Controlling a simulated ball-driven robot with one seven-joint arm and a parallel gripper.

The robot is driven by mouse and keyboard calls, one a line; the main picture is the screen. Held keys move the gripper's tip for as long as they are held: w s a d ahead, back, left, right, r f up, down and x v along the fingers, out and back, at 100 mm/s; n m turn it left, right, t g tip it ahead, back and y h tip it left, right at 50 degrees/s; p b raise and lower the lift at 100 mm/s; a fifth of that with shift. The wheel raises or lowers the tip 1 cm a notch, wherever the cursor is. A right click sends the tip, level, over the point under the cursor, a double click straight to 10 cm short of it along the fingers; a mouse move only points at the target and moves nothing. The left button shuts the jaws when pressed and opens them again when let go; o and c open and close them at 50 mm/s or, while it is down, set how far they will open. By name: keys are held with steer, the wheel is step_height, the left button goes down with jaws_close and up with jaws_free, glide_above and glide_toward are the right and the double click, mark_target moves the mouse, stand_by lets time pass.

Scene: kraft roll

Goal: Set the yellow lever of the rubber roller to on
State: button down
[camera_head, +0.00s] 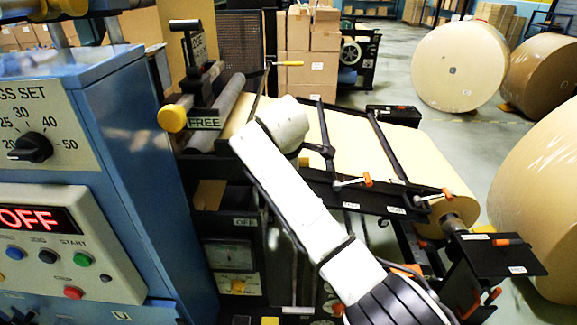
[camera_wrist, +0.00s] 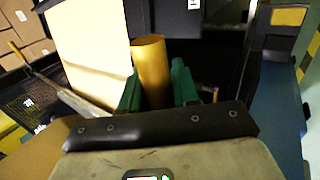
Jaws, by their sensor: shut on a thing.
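In the wrist view, my gripper (camera_wrist: 156,84) is shut on an upright yellow cylinder, the grip of the yellow lever (camera_wrist: 151,62). One green fingertip is on each side of it. The lever's lower part is hidden behind the fingers and the dark gripper body. In the head view, the white end of my arm reaches over the machine and hides the fingers and the held lever. A sign reading OFF (camera_head: 243,222) shows left of my arm. The ON mark cannot be made out. The lever's exact setting cannot be told.
A yellow knob (camera_head: 173,117) sits by a FREE sign (camera_head: 205,123) left of my wrist. A thin lever with a yellow handle (camera_head: 288,63) stands behind it. A blue control cabinet (camera_head: 140,130) is close on the left. Black bars cross the kraft web (camera_head: 350,140) at right.

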steer(key=shift+r, duration=0.15)
steer(key=c, duration=1.2)
jaws_free()
steer(key=b+v, duration=0.2)
steer(key=v, duration=0.8)
steer(key=shift+s+r, duration=0.15)
steer(key=shift+r, duration=0.2)
